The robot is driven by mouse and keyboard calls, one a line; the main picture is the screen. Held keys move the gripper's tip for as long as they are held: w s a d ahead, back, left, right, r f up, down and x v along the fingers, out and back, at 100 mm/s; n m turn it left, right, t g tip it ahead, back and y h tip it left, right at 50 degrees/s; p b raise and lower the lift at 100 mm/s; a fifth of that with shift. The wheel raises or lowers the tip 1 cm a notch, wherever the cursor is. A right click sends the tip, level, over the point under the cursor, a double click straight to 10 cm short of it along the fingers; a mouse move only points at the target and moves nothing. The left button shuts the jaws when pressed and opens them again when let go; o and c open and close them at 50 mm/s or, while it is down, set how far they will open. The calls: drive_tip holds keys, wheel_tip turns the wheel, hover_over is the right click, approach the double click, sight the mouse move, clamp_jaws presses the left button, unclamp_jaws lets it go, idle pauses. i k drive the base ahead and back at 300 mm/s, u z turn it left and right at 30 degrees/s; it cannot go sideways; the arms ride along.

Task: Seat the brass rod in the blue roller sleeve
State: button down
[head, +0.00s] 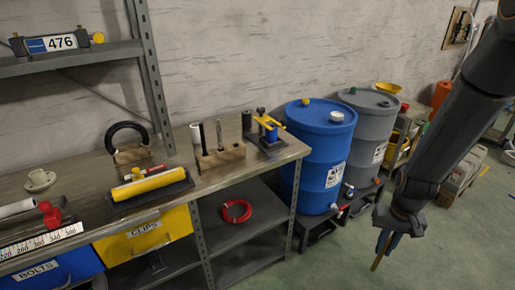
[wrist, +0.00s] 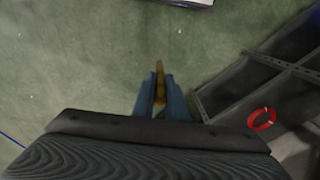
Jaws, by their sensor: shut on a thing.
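My gripper (head: 388,243) hangs at the right in the head view, over open floor and to the right of the bench and barrels. It is shut on the brass rod (head: 379,259), a thin rod that slants slightly down and left below the blue fingers. In the wrist view the rod (wrist: 160,70) sticks out between the blue fingertips (wrist: 160,92); its upper part is hidden. A small blue cylinder (head: 270,134) stands in a yellow-topped fixture at the bench's right end, well away from my gripper. It looks like the blue roller sleeve, but its opening is too small to make out.
The bench (head: 220,176) also holds a wooden block (head: 220,158) with upright rods and a yellow roller (head: 150,185) on a dark tray. A blue barrel (head: 318,155) and a grey barrel (head: 370,130) stand between bench and gripper. A red ring (head: 236,211) lies on the lower shelf.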

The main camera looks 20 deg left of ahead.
sight(271, 136)
drive_tip(key=u, duration=0.95)
drive_tip(key=i, duration=0.15)
